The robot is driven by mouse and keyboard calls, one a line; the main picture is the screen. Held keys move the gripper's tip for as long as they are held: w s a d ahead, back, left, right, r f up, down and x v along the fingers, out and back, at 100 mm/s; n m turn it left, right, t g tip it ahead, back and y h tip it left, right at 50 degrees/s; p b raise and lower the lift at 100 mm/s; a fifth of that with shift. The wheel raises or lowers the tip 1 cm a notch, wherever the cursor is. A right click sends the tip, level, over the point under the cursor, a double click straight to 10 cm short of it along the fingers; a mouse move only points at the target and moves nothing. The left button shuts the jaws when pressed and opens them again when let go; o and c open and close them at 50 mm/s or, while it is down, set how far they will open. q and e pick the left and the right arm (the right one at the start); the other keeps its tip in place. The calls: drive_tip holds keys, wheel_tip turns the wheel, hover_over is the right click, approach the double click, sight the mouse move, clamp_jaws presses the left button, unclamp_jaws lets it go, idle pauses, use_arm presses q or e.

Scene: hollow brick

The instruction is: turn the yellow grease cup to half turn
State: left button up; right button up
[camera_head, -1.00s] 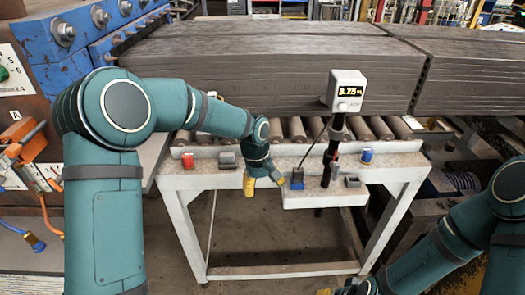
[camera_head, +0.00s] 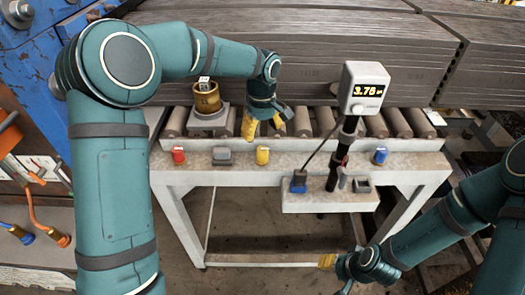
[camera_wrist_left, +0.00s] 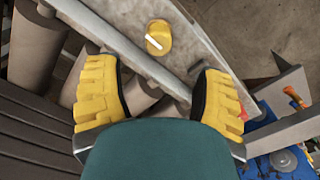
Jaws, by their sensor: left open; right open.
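The yellow grease cup (camera_head: 262,155) sits on the front ledge of the pale bench, between a grey block and the display post. In the left wrist view the yellow grease cup (camera_wrist_left: 160,30) is round with a pale slanted line on its top. My left gripper (camera_head: 265,122) is open and empty, behind and above the cup, over the rollers. In the left wrist view its two yellow fingers (camera_wrist_left: 158,95) are spread wide, with the cup beyond them near the top edge. My right gripper (camera_head: 337,274) is open and empty, low in front of the bench.
A red cup (camera_head: 178,155) and grey block (camera_head: 222,156) stand left of the yellow cup; a blue cup (camera_head: 380,156) stands right. A display (camera_head: 364,88) reading 3.75 tops a post. A brass pot (camera_head: 206,100) stands on the rollers, near my left arm. Stacked brown slabs (camera_head: 330,65) lie behind.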

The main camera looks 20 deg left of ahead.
sight(262, 149)
use_arm(q)
wheel_tip(262, 149, down, 9)
drive_tip(key=shift+w+r, duration=0.1)
drive_tip(key=shift+r, duration=0.05)
drive_tip(key=shift+c, duration=0.2)
clamp_jaws()
